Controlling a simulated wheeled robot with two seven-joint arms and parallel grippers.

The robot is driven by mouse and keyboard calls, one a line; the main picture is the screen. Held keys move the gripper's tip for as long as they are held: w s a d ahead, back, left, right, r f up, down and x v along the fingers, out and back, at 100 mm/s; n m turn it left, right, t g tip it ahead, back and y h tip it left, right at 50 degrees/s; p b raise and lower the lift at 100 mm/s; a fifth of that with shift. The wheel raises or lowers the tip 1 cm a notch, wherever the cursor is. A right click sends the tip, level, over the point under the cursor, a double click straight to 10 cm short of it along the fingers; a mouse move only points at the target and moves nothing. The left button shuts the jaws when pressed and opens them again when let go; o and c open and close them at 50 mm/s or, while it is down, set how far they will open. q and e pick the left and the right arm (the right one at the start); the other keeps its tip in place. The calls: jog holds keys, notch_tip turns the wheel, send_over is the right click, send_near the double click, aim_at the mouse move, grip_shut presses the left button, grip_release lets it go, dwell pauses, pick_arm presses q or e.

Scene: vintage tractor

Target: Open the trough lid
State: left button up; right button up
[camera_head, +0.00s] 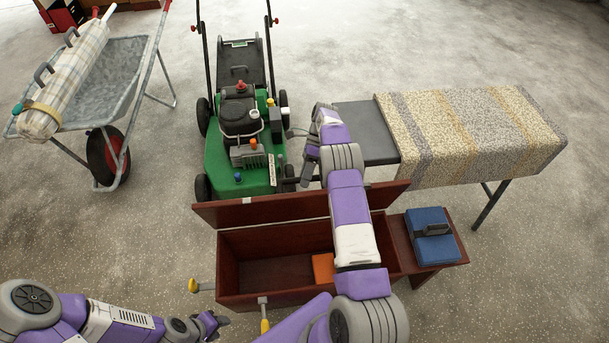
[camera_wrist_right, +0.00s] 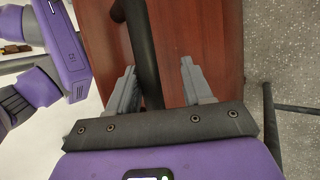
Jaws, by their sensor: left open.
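The trough (camera_head: 228,262) is a reddish-brown wooden box. Its lid (camera_head: 290,209) stands raised along the back edge, and the inside shows, with an orange block in it. My right arm reaches over the trough, and my right gripper (camera_head: 300,172) is beyond the lid, partly hidden by the arm. In the right wrist view my right gripper (camera_wrist_right: 160,85) has its fingers apart in front of the lid's wood (camera_wrist_right: 205,35). A dark bar (camera_wrist_right: 143,45) runs between the fingers; I cannot tell whether they touch it. My left gripper (camera_head: 216,323) is open and empty, low in front of the trough.
A blue case (camera_head: 430,247) sits on the wooden shelf right of the trough. A green lawn mower (camera_head: 225,150) stands close behind the lid. A cloth-covered table (camera_head: 470,125) is at the right, a wheelbarrow (camera_head: 120,75) at the left. Floor between wheelbarrow and trough is clear.

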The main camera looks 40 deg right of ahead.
jog(key=shift+w+a+r, duration=0.1)
jog(key=shift+w+r, duration=0.05)
notch_tip(320, 180, up, 10)
jog(key=p, duration=0.3)
dwell(0.7)
